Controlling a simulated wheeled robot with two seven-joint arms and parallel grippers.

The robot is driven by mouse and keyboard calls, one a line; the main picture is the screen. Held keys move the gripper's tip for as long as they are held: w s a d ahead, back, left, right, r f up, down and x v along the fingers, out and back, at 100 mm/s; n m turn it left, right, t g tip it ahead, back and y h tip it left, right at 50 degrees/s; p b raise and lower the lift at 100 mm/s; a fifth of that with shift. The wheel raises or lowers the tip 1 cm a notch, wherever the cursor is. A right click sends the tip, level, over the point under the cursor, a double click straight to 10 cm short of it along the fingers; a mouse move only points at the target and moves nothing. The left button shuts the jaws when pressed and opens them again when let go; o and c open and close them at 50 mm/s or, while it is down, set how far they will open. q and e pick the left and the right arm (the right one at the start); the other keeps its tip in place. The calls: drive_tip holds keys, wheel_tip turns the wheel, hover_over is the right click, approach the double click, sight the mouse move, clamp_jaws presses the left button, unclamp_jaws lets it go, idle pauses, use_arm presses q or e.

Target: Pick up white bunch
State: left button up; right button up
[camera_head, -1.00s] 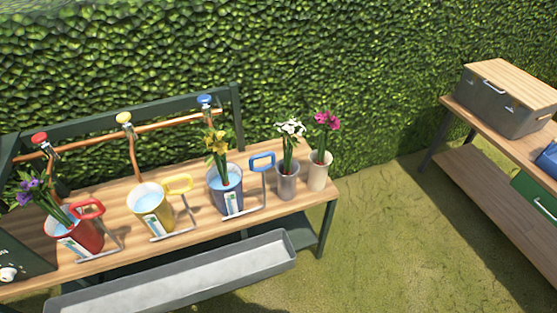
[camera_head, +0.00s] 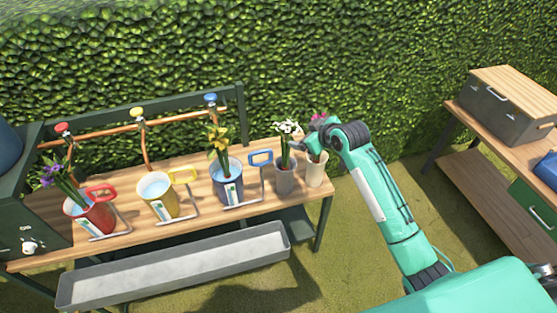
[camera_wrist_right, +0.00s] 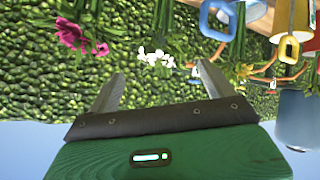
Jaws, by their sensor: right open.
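The white bunch (camera_head: 287,127) stands upright in a grey pot (camera_head: 284,182) near the right end of the wooden bench. My right gripper (camera_head: 300,143) reaches in from the right, close beside the white bunch's stems. In the right wrist view, the open right gripper (camera_wrist_right: 160,76) has its two fingers spread, with nothing held. The white blooms (camera_wrist_right: 154,57) show between and just beyond the fingertips there. My left gripper is not in view.
A pink bunch (camera_head: 319,116) in a cream pot (camera_head: 316,172) stands right beside it, partly hidden by my arm. A blue bucket (camera_head: 228,184) with yellow flowers is to the left, with yellow (camera_head: 158,197) and red (camera_head: 92,215) buckets beyond. A blue handle (camera_head: 261,157) rises nearby.

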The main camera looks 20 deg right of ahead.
sight(291, 133)
drive_tip(key=p+x, duration=0.1)
drive_tip(key=x, duration=0.6)
drive_tip(key=shift+w+a+f, duration=0.1)
drive_tip(key=shift+w+f, duration=0.35)
drive_tip(key=shift+w, duration=0.05)
drive_tip(key=shift+w+a+f+p, duration=0.2)
drive_tip(key=shift+w+f+p, duration=0.15)
drive_tip(key=shift+w+p, duration=0.15)
drive_tip(key=shift+f+p+x, duration=0.2)
drive_tip(key=shift+p+x, duration=0.3)
drive_tip(key=shift+x, duration=1.4)
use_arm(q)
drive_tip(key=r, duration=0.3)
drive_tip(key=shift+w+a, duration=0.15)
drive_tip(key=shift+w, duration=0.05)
use_arm(e)
drive_tip(key=shift+s, duration=0.15)
drive_tip(key=c, duration=1.6)
drive_tip(key=shift+r, duration=0.1)
